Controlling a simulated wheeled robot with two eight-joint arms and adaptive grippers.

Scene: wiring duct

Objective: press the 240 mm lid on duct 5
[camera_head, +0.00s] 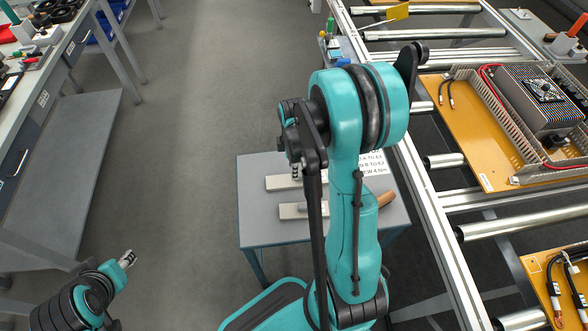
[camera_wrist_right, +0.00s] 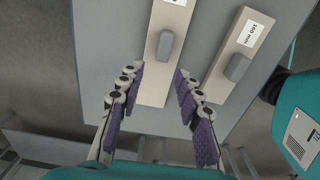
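Two pale lids with grey grips lie on the small grey table (camera_head: 262,230): a far one (camera_head: 281,183) and a near one (camera_head: 291,212). In the right wrist view, one lid (camera_wrist_right: 150,85) lies below and between the fingers; its label is cut off. The other lid (camera_wrist_right: 222,83), beside it, has a label that seems to read 160 mm. My right gripper (camera_wrist_right: 160,74) is open and empty above the table. My left gripper (camera_head: 127,258) is at lower left, away from everything; its opening is unclear. Slotted ducts (camera_head: 490,110) sit on the orange panel; I cannot tell which is duct 5.
A roller conveyor (camera_head: 430,205) carries the orange panel (camera_head: 452,128), with a ribbed dark unit (camera_head: 538,95) and cables. A second panel (camera_head: 540,280) is at lower right. A workbench (camera_head: 50,80) stands at left. The floor between is clear. A paper sheet (camera_head: 373,162) lies on the table.

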